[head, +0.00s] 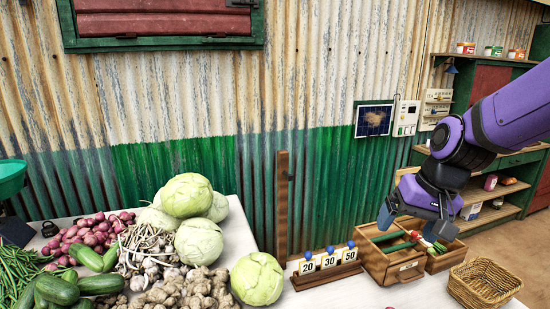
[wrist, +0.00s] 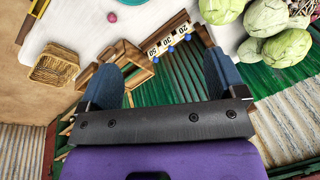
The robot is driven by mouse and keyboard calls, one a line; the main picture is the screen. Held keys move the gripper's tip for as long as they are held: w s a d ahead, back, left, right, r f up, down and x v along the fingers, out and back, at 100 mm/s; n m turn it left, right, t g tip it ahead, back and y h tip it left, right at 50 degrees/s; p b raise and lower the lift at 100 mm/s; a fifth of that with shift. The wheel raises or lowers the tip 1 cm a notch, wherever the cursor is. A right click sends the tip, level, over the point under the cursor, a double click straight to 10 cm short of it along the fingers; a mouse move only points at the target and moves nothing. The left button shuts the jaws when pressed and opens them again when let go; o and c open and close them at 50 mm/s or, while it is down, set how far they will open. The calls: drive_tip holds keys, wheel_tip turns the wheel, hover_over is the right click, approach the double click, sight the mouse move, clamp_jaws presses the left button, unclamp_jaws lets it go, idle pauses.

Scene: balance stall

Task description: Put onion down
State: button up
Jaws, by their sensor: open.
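A single red onion (wrist: 112,17) lies on the bare white table top (wrist: 85,22) in the wrist view, apart from my gripper. A sliver of red at the bottom edge of the head view may be the same onion. A heap of red onions (head: 92,232) lies at the left of the table in the head view. My gripper (head: 414,222) is open, with nothing visible between its blue fingers, which also show in the wrist view (wrist: 160,80). In the head view it hangs over or in front of the wooden crate (head: 378,262).
Price cards (head: 328,263) reading 20, 30 and 50 stand left of the crate. A wicker basket (head: 484,284) sits at right. Cabbages (head: 257,279), garlic, ginger and cucumbers (head: 57,290) fill the left. The corrugated wall (head: 230,110) closes the back.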

drive_tip(key=s+d+r+t+h, duration=0.1)
drive_tip(key=s+d+r, duration=0.1)
drive_tip(key=s+r, duration=0.3)
drive_tip(key=s+d+r+n+t+h, duration=0.1)
drive_tip(key=s+d+r+t, duration=0.1)
drive_tip(key=s+r, duration=0.3)
drive_tip(key=s+d, duration=0.1)
drive_tip(key=s, duration=0.3)
drive_tip(key=shift+s+d+n, duration=0.15)
drive_tip(key=shift+d+n, duration=0.1)
drive_tip(key=shift+n, duration=0.05)
idle(0.5)
